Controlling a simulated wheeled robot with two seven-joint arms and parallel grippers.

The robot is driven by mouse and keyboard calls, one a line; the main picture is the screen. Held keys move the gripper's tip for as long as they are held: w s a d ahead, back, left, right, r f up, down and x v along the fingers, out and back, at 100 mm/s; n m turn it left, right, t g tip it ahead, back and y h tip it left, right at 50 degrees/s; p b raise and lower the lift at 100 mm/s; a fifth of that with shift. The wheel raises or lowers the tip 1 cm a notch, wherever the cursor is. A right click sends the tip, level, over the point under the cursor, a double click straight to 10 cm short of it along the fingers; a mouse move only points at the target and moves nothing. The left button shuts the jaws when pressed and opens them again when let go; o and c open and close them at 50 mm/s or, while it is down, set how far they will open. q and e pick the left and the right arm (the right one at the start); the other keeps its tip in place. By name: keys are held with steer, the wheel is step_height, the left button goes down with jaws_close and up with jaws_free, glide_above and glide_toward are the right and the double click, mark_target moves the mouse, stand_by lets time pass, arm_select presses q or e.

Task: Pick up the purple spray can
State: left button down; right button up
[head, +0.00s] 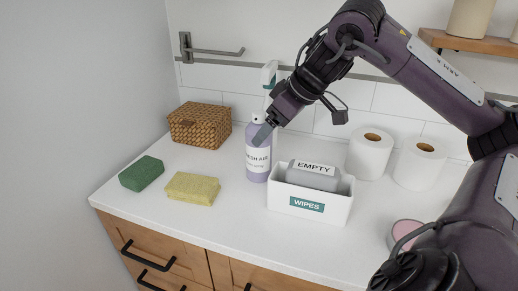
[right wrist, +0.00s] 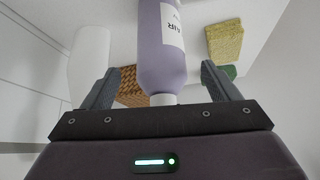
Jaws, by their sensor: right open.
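In the right wrist view the can (right wrist: 161,60) shows between the two open fingers (right wrist: 160,88), with a gap on each side. The can's top end is hidden behind the gripper's body there. My left gripper is not in view.
A white wipes box (head: 310,210) holding a grey "EMPTY" block (head: 313,177) stands close right of the can. Left are a yellow sponge (head: 192,188), a green sponge (head: 141,173) and a wicker basket (head: 200,125). Paper rolls (head: 370,153) stand right. Counter in front is clear.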

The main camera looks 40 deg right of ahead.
mark_target(259, 151)
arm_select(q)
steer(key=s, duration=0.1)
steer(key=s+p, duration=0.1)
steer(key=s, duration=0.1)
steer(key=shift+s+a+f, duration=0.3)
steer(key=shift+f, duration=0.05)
arm_select(e)
steer(key=x, duration=0.4)
steer(key=shift+w+a, duration=0.15)
steer(key=shift+w, duration=0.05)
steer(key=c, duration=1.2)
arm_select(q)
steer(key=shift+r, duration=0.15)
arm_select(e)
steer(key=shift+r, duration=0.15)
